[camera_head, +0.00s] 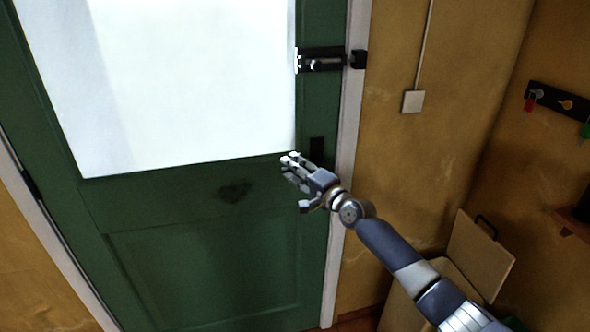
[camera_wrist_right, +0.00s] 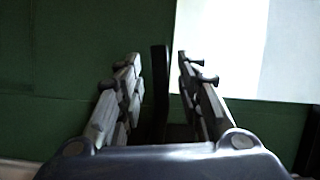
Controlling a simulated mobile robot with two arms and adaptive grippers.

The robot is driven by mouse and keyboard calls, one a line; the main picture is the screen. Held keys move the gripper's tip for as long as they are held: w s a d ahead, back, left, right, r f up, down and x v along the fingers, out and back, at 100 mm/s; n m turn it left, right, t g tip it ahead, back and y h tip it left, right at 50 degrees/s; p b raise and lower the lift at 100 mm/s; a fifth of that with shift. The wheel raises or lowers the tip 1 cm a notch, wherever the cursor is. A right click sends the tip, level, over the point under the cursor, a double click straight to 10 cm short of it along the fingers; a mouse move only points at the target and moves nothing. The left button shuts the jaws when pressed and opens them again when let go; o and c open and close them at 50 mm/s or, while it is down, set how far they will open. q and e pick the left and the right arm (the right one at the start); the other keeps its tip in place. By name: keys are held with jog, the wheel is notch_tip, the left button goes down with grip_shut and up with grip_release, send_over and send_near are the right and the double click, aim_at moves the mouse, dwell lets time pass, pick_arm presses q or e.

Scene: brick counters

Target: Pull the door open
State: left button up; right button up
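The green door (camera_head: 200,260) with a large bright window pane (camera_head: 180,80) fills the left of the head view and looks closed in its white frame (camera_head: 343,160). A dark plate (camera_head: 316,150) is on its right edge. My right gripper (camera_head: 297,182) is in front of the door, just below and left of that plate. In the wrist view the gripper (camera_wrist_right: 158,62) is open, its two fingers apart. A dark upright bar (camera_wrist_right: 160,85), apparently the door handle, stands between them; I cannot tell whether they touch it. My left gripper is not in view.
A black sliding bolt (camera_head: 320,64) sits higher on the door's right edge, with its catch (camera_head: 358,59) on the frame. A light switch (camera_head: 413,101) and a key rack (camera_head: 558,101) are on the yellow wall. A board (camera_head: 480,255) leans at the lower right.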

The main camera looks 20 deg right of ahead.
grip_shut()
jog(key=shift+s+d+f+n+g+h+p, duration=0.1)
jog(key=shift+d+f+n+g+h+p, duration=0.25)
jog(key=shift+f+n+p, duration=0.6)
jog(key=shift+d+f+n+g+h+p, duration=0.25)
jog(key=shift+f+n+g+p, duration=0.35)
jog(key=shift+n, duration=0.6)
jog(key=shift+s+d+f+n+g+h+p, duration=0.1)
jog(key=shift+d+f+n+g+h+p, duration=0.2)
jog(key=shift+f+n+p, duration=0.55)
jog(key=shift+w+f, duration=0.1)
